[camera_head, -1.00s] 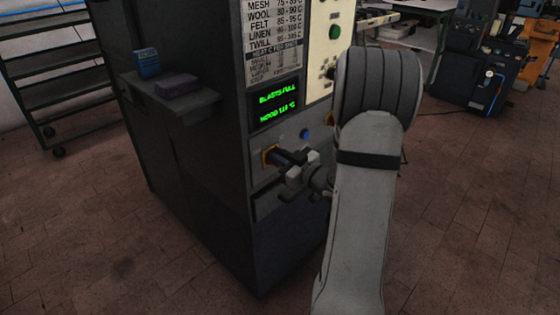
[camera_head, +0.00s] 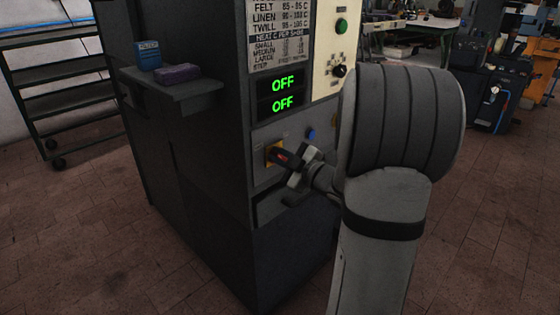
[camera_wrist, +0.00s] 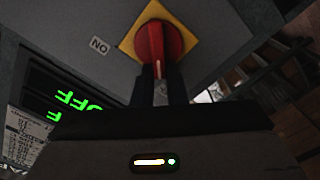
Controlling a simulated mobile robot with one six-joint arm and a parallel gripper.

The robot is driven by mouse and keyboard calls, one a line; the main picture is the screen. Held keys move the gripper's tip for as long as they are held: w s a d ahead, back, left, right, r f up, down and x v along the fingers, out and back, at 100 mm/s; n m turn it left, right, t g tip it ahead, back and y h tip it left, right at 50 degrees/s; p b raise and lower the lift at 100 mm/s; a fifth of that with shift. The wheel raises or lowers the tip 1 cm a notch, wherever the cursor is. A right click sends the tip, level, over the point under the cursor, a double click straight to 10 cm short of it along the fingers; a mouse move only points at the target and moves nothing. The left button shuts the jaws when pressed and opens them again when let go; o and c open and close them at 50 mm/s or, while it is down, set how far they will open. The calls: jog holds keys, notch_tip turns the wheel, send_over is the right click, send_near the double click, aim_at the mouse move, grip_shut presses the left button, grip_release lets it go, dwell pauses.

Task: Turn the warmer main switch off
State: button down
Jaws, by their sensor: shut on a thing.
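The warmer main switch is a red rotary knob (camera_wrist: 155,42) on a yellow square plate (camera_wrist: 185,33), on the grey lower panel of the dark warmer cabinet (camera_head: 212,180). In the head view the red knob (camera_head: 281,157) shows only in part behind my fingers. My gripper (camera_wrist: 161,88) is at the knob, its fingers shut on the knob's grip. An "ON" label (camera_wrist: 99,46) is beside the plate in the wrist view. The green display (camera_head: 282,94) reads OFF on both lines.
A blue button (camera_head: 311,134) is right of the switch. A green button (camera_head: 341,26) and a black dial (camera_head: 339,71) are higher up. A side shelf (camera_head: 190,88) holds a blue box (camera_head: 149,55) and a purple block (camera_head: 178,73). A rack (camera_head: 60,75) stands at left.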

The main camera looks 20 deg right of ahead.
dwell(0.4)
jog(key=c, duration=1.5)
grip_release()
jog(key=shift+o, duration=0.2)
jog(key=p+v, duration=0.1)
jog(key=v, duration=0.7)
